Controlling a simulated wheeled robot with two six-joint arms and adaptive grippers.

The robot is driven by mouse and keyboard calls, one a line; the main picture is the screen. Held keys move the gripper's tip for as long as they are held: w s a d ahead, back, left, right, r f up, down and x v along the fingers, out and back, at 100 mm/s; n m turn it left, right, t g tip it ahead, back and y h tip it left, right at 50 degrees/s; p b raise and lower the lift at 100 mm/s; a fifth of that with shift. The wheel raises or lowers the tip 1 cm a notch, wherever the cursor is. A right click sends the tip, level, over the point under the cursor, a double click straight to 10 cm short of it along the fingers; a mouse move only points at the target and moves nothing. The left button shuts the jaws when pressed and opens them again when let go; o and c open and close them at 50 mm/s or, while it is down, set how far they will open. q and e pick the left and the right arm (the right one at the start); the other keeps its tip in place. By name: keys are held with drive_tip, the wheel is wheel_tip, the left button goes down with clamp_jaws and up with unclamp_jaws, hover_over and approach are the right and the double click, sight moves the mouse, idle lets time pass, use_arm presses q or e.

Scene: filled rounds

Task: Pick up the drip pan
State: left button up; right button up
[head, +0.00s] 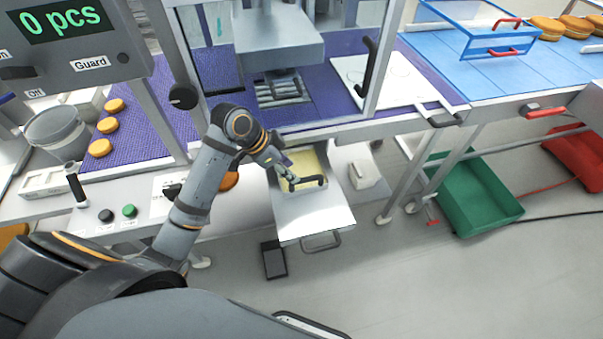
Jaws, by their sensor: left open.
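The drip pan (317,167), pale yellow inside with a black bar handle (308,183) at its front, sits on a pulled-out white drawer shelf (312,215) under the machine. Its far end is hidden under the machine's edge. My left gripper (287,180) is open and sits at the left end of the handle. It covers part of the pan's left side. I cannot tell whether the fingers touch the handle. My right gripper is not in view.
A white block-like container (364,174) stands right of the drawer. A black pedal (273,259) lies on the floor below. The control panel (70,40) hangs at upper left.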

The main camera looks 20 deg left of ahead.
sight(305, 178)
use_arm(q)
drive_tip(key=shift+w+r+m, duration=0.2)
drive_tip(key=shift+r, duration=0.25)
drive_tip(key=shift+w+r+m, duration=0.2)
drive_tip(key=shift+r, duration=0.25)
drive_tip(key=x, duration=0.5)
drive_tip(key=shift+d+f, duration=0.1)
drive_tip(key=shift+d, duration=0.1)
drive_tip(key=shift+s+p+x, duration=0.2)
drive_tip(key=shift+p+x, duration=0.25)
drive_tip(key=shift+x, duration=2.2)
drive_tip(key=shift+a+f, duration=0.1)
drive_tip(key=shift+f, duration=0.05)
drive_tip(key=shift+c, duration=0.5)
clamp_jaws()
